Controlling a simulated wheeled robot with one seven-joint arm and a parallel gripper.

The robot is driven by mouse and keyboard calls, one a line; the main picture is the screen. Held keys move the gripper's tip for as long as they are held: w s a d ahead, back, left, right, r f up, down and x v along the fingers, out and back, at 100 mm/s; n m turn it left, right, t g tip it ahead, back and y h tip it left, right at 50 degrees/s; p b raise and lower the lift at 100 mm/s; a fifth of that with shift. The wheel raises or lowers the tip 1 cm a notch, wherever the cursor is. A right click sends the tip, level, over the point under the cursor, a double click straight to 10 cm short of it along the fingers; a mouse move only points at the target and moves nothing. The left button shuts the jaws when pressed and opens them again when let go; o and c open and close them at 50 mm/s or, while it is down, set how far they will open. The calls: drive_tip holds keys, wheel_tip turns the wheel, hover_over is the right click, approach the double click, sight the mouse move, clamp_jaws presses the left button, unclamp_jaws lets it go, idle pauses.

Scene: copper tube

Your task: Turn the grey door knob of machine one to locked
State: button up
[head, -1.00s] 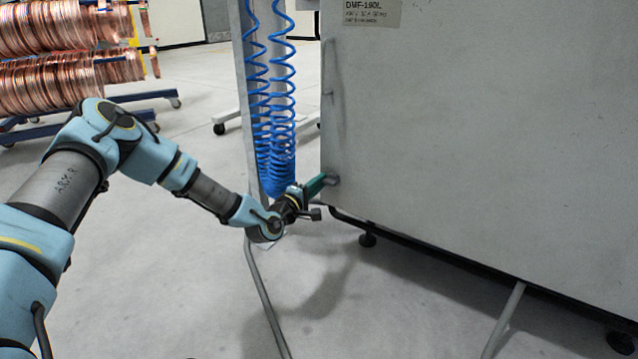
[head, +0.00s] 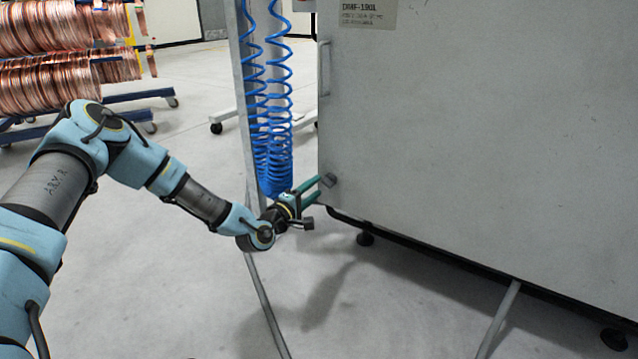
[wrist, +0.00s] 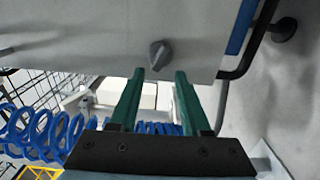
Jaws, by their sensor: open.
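The grey door knob (head: 329,180) sits low near the left edge of the large pale grey machine panel (head: 470,150). It looks slightly tilted in the head view. In the wrist view the knob (wrist: 160,54) stands out from the panel, straight ahead of the gap between my green fingers. My gripper (head: 318,187) is open, with its fingertips (wrist: 159,76) just short of the knob and nothing between them. The fingers appear apart from the knob. No lock marking is readable.
Blue coiled hoses (head: 272,110) hang on a grey post (head: 243,100) close behind my gripper. A vertical handle (head: 323,70) is on the panel above the knob. Copper coils (head: 65,75) stand on a rack at the back left. Floor below my arm is mostly clear.

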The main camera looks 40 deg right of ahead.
drive_tip(key=p+v, duration=0.2)
drive_tip(key=v, duration=0.5)
drive_tip(key=shift+s+a, duration=0.25)
drive_tip(key=shift+a, duration=0.1)
drive_tip(key=shift+o, duration=0.4)
drive_tip(key=shift+o, duration=0.7)
drive_tip(key=shift+s+f, duration=0.1)
drive_tip(key=shift+s, duration=0.1)
drive_tip(key=shift+o, duration=1.3)
drive_tip(key=s+m, duration=0.1)
drive_tip(key=m, duration=0.1)
drive_tip(key=s+f+m+g+y+p, duration=0.1)
drive_tip(key=m, duration=0.1)
drive_tip(key=s+f+m+y+p, duration=0.1)
drive_tip(key=s+m, duration=0.1)
drive_tip(key=shift+d+f+m, duration=0.2)
drive_tip(key=shift+d+m, duration=0.15)
drive_tip(key=shift+m, duration=0.05)
drive_tip(key=m+t+y+p, duration=0.2)
drive_tip(key=m+y+p, duration=0.1)
drive_tip(key=m, duration=1.1)
approach(326, 183)
drive_tip(key=b+x, duration=0.3)
drive_tip(key=x, duration=0.4)
drive_tip(key=shift+d+f, duration=0.15)
drive_tip(key=shift+d, duration=0.2)
drive_tip(key=shift+w+d+f, duration=0.15)
drive_tip(key=shift+w+d, duration=0.15)
drive_tip(key=shift+d, duration=0.25)
drive_tip(key=shift+c, duration=0.3)
